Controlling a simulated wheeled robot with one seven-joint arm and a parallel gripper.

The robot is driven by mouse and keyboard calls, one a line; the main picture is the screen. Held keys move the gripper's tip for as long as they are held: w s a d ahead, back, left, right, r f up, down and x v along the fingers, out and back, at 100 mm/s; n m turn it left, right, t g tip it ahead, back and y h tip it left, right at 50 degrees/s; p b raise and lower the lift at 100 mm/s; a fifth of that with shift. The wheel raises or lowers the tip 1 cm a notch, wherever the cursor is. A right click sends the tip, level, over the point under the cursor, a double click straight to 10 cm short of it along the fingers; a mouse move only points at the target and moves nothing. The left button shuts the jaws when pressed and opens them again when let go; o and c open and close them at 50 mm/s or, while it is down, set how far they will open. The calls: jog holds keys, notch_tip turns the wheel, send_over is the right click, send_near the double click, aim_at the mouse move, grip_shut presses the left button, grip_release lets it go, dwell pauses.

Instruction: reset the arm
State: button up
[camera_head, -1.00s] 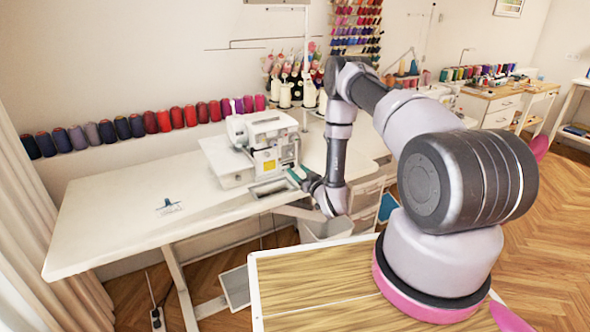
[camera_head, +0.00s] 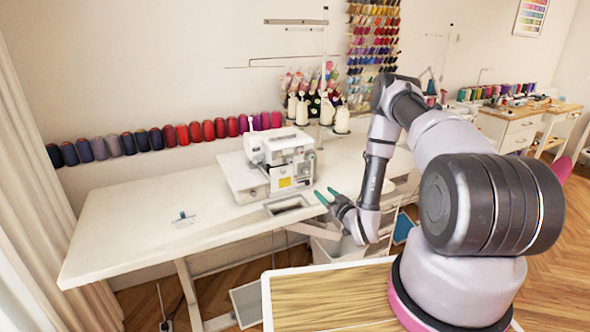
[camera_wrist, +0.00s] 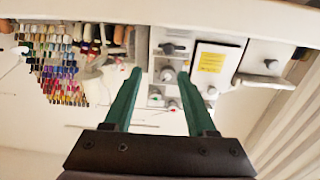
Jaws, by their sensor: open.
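My gripper (camera_head: 327,196) is at the end of my bent arm, in front of the sewing table (camera_head: 130,228), near its right front part. Its two green fingers are apart, with nothing between them. In the wrist view my gripper (camera_wrist: 162,82) points toward the white sewing machine (camera_wrist: 185,62), which looks upside down there. The sewing machine (camera_head: 277,160) stands on the table, behind and to the left of my gripper in the head view. I see no contact between them.
A row of thread spools (camera_head: 170,136) lines the wall behind the table. A small blue item (camera_head: 183,218) lies on the table's left part. A wood-topped surface (camera_head: 330,299) is below my arm. A desk (camera_head: 520,115) stands at the far right. The table's left half is mostly clear.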

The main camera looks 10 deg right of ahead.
jog(key=w+d+r+m+g+h, duration=0.1)
jog(key=w+d+r+h, duration=0.15)
jog(key=r, duration=0.65)
jog(key=w+d+r+m+g+h, duration=0.1)
jog(key=w+d+r+m, duration=0.15)
jog(key=r, duration=0.55)
jog(key=w+d+r+g+h, duration=0.1)
jog(key=w+r, duration=0.2)
jog(key=r, duration=0.6)
jog(key=s+r+m+g+h, duration=0.1)
jog(key=s+r+m+g, duration=0.1)
jog(key=s+r, duration=0.8)
jog(key=s+a+r+g, duration=0.1)
jog(key=s+r, duration=0.3)
jog(key=s, duration=0.6)
jog(key=s+a+r+m+g+y, duration=0.1)
jog(key=s+r, duration=0.3)
jog(key=s, duration=0.6)
jog(key=s+a+r+m+g+y, duration=0.1)
jog(key=s+a+r+g, duration=0.2)
jog(key=s, duration=0.6)
jog(key=shift+s+r, duration=0.4)
jog(key=shift+o, duration=0.2)
